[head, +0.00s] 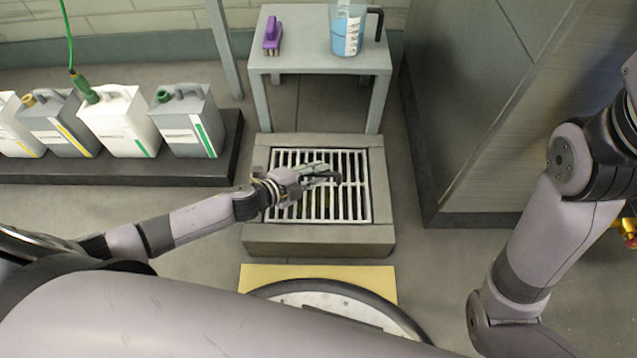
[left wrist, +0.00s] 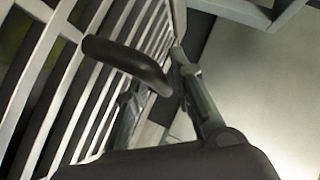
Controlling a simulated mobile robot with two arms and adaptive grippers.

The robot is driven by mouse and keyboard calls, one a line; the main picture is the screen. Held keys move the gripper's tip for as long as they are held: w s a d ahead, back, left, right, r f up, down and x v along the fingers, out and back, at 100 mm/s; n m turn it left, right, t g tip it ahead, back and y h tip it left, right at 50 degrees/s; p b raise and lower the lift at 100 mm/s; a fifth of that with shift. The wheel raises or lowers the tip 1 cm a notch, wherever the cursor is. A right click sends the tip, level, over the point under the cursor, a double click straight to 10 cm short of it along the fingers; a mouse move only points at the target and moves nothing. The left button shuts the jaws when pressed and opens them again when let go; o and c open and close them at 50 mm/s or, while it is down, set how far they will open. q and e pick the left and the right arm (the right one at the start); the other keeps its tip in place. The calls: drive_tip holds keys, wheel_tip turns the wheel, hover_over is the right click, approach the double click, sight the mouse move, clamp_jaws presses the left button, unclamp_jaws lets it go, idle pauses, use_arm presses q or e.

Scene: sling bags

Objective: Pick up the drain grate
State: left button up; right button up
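The drain grate (head: 348,200), a pale metal grid of parallel bars, lies flat in a raised concrete surround (head: 262,238) in the middle of the head view. My left gripper (head: 328,175) reaches in from the left and is over the grate's middle. In the left wrist view the grate (left wrist: 62,75) fills the left side. My right gripper is out of view.
A grey table (head: 310,62) behind the grate bears a purple brush (head: 272,33) and a blue-filled jug (head: 345,30). Several jerrycans (head: 188,125) stand on a dark platform at left. A large grey cabinet (head: 470,90) stands at right. A yellow mat (head: 385,275) lies in front.

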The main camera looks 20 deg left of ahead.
use_arm(q)
clamp_jaws()
idle(0.3)
drive_tip(key=shift+r, duration=0.1)
